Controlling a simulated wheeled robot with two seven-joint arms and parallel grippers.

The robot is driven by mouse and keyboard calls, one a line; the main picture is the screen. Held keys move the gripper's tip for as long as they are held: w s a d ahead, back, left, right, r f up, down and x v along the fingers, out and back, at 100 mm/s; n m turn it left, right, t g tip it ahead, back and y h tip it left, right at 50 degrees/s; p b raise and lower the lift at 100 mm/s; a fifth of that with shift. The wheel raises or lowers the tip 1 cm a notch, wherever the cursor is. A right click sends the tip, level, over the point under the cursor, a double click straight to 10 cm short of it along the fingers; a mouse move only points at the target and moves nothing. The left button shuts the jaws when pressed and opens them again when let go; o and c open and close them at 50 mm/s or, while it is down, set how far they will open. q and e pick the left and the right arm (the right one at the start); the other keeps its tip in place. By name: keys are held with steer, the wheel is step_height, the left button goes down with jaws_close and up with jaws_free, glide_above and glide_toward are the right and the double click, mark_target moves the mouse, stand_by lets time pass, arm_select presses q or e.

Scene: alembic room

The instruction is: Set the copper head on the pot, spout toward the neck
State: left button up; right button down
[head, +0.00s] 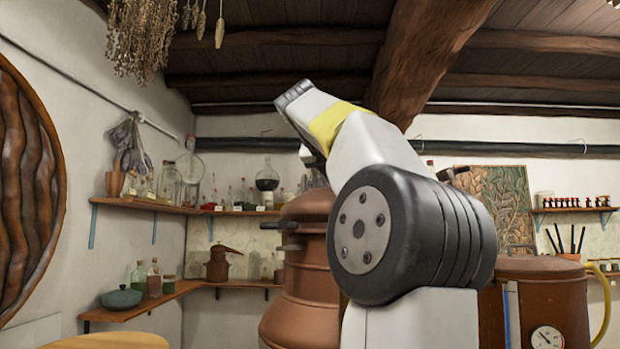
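A large copper vessel (300,300) stands left of centre, partly behind my arm. It has a wide rounded body and a narrower rounded upper part (311,205). I cannot tell whether that upper part is the copper head or part of the pot. Two short dark pieces jut from its left side; I cannot tell whether they are handles or fingers. No spout or neck shows clearly. Another copper vessel (560,290) with a dial gauge (547,338) stands at right. My arm's white and black links fill the centre. I cannot make out either gripper.
Wall shelves (150,206) hold bottles and flasks. A small copper still (219,263) and a green lidded pot (121,298) sit on the lower shelf. A yellow hose (604,300) curves beside the right vessel. A pale rounded tabletop (105,341) shows at lower left.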

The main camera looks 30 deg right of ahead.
stand_by(0.5)
steer(key=c, duration=1)
jaws_free()
steer(key=shift+s, duration=0.1)
steer(key=shift+c, duration=0.2)
steer(key=shift+o, duration=0.5)
steer(key=shift+f, duration=0.1)
steer(key=shift+f, duration=0.1)
steer(key=v, duration=0.8)
